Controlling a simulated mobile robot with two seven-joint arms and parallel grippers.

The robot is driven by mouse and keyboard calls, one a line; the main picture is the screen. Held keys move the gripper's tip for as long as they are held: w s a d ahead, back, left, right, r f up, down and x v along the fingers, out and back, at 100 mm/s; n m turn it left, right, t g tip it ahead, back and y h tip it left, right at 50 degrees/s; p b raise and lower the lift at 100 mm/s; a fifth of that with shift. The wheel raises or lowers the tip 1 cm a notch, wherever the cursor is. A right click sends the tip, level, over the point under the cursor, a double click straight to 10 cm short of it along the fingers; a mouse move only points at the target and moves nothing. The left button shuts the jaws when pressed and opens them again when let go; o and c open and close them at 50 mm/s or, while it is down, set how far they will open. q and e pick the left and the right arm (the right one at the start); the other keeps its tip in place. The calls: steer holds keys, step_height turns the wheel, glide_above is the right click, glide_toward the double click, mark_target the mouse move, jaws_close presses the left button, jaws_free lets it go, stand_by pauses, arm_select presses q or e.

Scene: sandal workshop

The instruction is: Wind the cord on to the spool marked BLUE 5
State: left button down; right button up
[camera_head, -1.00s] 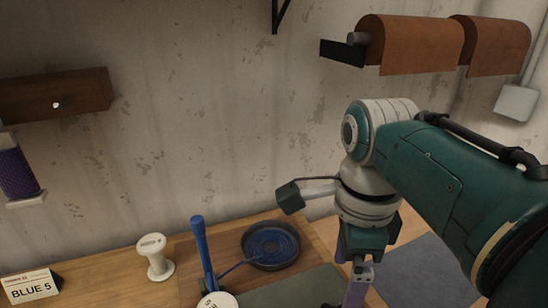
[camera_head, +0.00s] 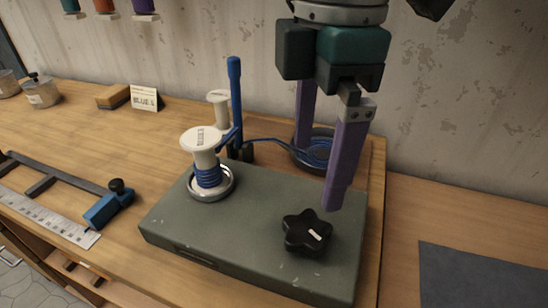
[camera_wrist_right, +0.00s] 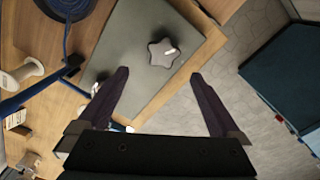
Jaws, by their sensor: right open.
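In the head view a white spool (camera_head: 201,140) stands upright on the round metal seat of a grey-green winder base (camera_head: 262,204). Blue cord (camera_head: 208,176) is wound round its lower part. Its top label is too small to read surely. The cord runs past a blue post (camera_head: 235,95) to a coil in a dark dish (camera_head: 297,157). A black star-shaped knob (camera_head: 307,233) sits at the base's front right. My right gripper (camera_head: 318,178) is open and empty above the base, behind the knob; the right wrist view shows the knob (camera_wrist_right: 163,52) beyond its spread fingers. My left gripper is out of view.
A card (camera_head: 145,98) reading BLUE 5 stands at the back. A steel ruler (camera_head: 45,215) and a blue clamp (camera_head: 108,205) lie to the left. A dark mat (camera_head: 480,275) lies at right.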

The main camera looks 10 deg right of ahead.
mark_target(307, 229)
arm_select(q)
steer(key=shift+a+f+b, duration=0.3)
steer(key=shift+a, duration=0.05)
arm_select(e)
steer(key=shift+n, duration=0.6)
steer(key=f, duration=1)
steer(key=shift+s+a+f, duration=0.1)
steer(key=shift+s+f, duration=0.05)
steer(key=shift+s, duration=0.15)
steer(key=shift+c, duration=0.4)
